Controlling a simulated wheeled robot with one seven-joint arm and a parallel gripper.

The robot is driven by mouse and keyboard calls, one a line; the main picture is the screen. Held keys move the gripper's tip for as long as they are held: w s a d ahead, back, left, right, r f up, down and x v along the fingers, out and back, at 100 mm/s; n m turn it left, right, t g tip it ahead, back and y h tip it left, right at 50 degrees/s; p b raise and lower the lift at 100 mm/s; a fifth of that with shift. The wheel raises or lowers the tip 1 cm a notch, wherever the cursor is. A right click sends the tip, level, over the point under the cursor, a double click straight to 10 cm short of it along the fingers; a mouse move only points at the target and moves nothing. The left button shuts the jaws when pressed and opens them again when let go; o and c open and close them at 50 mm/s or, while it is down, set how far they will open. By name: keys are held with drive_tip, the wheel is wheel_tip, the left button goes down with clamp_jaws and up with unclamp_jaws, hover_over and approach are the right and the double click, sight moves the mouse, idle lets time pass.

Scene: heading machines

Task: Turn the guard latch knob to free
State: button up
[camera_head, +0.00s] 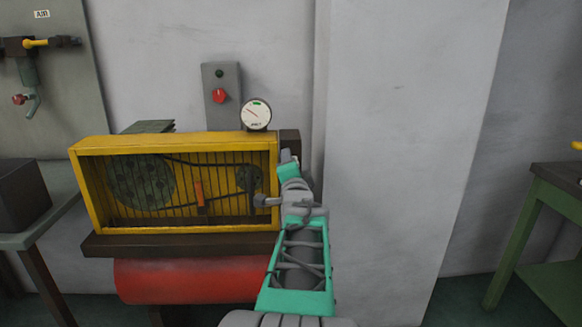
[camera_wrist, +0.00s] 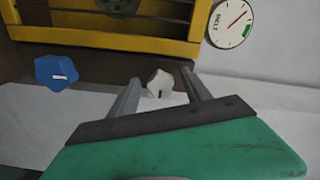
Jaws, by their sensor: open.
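In the wrist view, my gripper (camera_wrist: 160,77) is open. Its two grey fingers reach toward a white, lobed knob (camera_wrist: 159,84) with a dark mark, which shows between the fingertips. I cannot tell how far beyond the tips it lies, and I see no contact. A blue knob (camera_wrist: 55,73) with a white mark sits to the left, apart from the fingers. No label shows which knob is the guard latch. The yellow guard (camera_head: 90,190) with its bars is in the head view, and its frame (camera_wrist: 150,44) crosses the top of the wrist view. My arm hides the guard's right side in the head view.
A round gauge (camera_head: 256,114) stands on the guard's top right; it also shows in the wrist view (camera_wrist: 230,23). A red cylinder (camera_head: 185,281) lies under the machine. A grey box with a red button (camera_head: 220,96) is on the wall. A pillar (camera_head: 400,150) stands right.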

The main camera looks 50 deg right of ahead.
drive_tip(key=v, duration=0.7)
drive_tip(key=shift+s+a, duration=0.25)
